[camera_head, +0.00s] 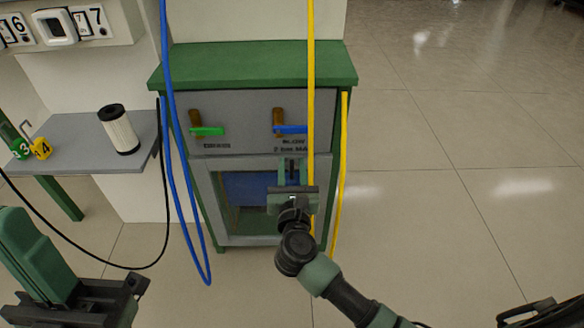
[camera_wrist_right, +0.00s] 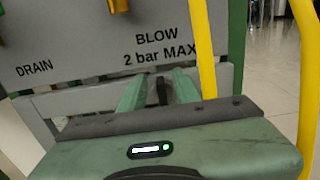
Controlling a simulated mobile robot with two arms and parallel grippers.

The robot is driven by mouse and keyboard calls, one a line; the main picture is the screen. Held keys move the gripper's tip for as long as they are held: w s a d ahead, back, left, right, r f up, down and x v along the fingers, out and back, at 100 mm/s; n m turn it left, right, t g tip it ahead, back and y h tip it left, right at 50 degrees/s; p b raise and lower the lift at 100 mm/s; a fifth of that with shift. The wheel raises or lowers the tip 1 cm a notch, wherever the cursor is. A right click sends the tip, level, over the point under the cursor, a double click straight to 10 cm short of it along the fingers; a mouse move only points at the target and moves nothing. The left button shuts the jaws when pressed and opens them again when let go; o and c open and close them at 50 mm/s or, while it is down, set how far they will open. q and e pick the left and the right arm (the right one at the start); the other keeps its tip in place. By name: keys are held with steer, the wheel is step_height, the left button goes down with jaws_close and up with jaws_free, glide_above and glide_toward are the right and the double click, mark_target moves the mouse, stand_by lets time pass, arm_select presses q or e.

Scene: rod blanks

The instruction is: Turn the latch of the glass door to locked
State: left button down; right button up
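The glass door (camera_head: 206,205) is a grey-framed panel in the lower front of a green-topped cabinet, with something blue behind the glass. My right gripper (camera_head: 291,173) is at the top right of this door. In the right wrist view its two green fingers (camera_wrist_right: 160,88) are apart, with a small dark upright piece between them, likely the latch (camera_wrist_right: 162,92). I see gaps beside it, so the fingers do not appear closed on it. In the head view the gripper hides the latch. My left gripper (camera_head: 130,290) is at the lower left, away from the cabinet; its fingers are unclear.
Above the door are a green-handled valve (camera_head: 208,131) and a blue-handled valve (camera_head: 290,129). A yellow hose (camera_head: 311,80) hangs close by my right gripper, and a blue hose (camera_head: 170,130) hangs at left. A side shelf (camera_head: 75,130) holds a filter cartridge (camera_head: 119,131). Floor at right is clear.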

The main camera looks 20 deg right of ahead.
jaws_close()
